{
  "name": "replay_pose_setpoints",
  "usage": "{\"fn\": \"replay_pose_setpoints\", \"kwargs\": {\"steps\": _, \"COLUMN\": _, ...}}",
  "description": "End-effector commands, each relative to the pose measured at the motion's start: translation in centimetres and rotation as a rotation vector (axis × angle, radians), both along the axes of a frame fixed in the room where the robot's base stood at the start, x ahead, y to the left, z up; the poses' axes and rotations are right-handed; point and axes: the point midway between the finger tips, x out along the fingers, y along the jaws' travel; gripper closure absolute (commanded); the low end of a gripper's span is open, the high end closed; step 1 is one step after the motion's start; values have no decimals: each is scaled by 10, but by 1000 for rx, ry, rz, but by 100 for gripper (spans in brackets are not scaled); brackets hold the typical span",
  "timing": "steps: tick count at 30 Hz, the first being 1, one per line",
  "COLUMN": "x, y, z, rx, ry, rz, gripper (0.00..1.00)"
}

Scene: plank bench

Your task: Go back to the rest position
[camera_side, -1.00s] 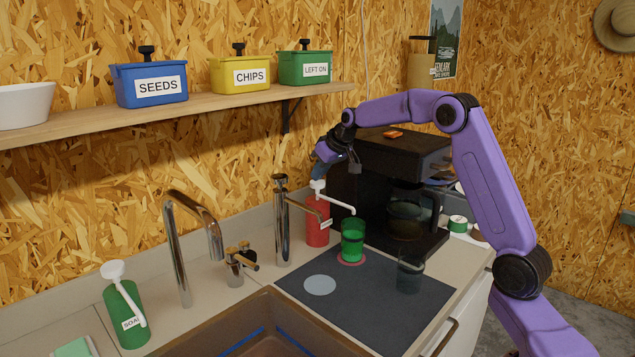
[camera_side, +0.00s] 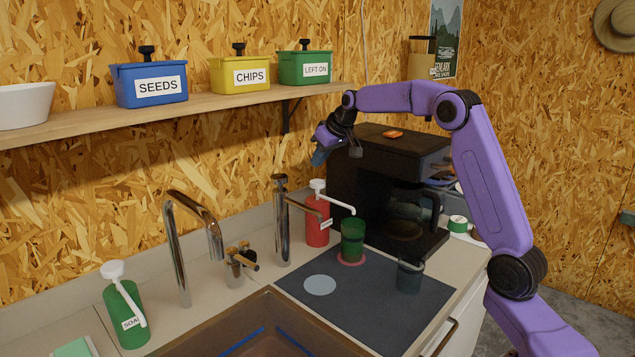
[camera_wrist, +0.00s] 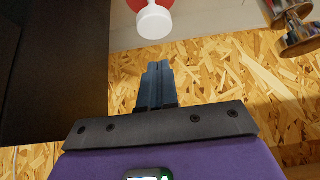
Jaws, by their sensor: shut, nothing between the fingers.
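My gripper (camera_side: 318,158) is in the air in the side view, in front of the coffee machine's left side and above the red pump bottle (camera_side: 317,228). Its fingers point down and to the left, and it holds nothing. In the wrist view the two blue-grey fingers of my gripper (camera_wrist: 157,68) are pressed together. The white pump top of the red bottle (camera_wrist: 154,21) shows just beyond the fingertips there, apart from them.
The black coffee machine (camera_side: 375,185) stands right beside my gripper. A green cup (camera_side: 352,240) and a dark clear glass (camera_side: 409,274) stand on the dark mat (camera_side: 370,310). A shelf (camera_side: 215,106) with lidded boxes is at upper left. Tall taps (camera_side: 283,235) stand left.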

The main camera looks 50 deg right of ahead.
Motion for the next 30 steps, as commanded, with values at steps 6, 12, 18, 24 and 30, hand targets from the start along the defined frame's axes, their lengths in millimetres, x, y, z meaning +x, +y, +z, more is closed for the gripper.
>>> {"fn": "replay_pose_setpoints", "kwargs": {"steps": 6, "x": 0, "y": 0, "z": 0, "rx": -1, "ry": -1, "rz": 1, "gripper": 100}}
{"fn": "replay_pose_setpoints", "kwargs": {"steps": 12, "x": -8, "y": 27, "z": -1, "rx": 3, "ry": 18, "rz": 43, "gripper": 100}}
{"fn": "replay_pose_setpoints", "kwargs": {"steps": 18, "x": -53, "y": 113, "z": -10, "rx": 5, "ry": 98, "rz": 196, "gripper": 100}}
{"fn": "replay_pose_setpoints", "kwargs": {"steps": 24, "x": -126, "y": 191, "z": -23, "rx": -12, "ry": 190, "rz": 372, "gripper": 100}}
{"fn": "replay_pose_setpoints", "kwargs": {"steps": 30, "x": -221, "y": 246, "z": -40, "rx": -54, "ry": 288, "rz": 562, "gripper": 100}}
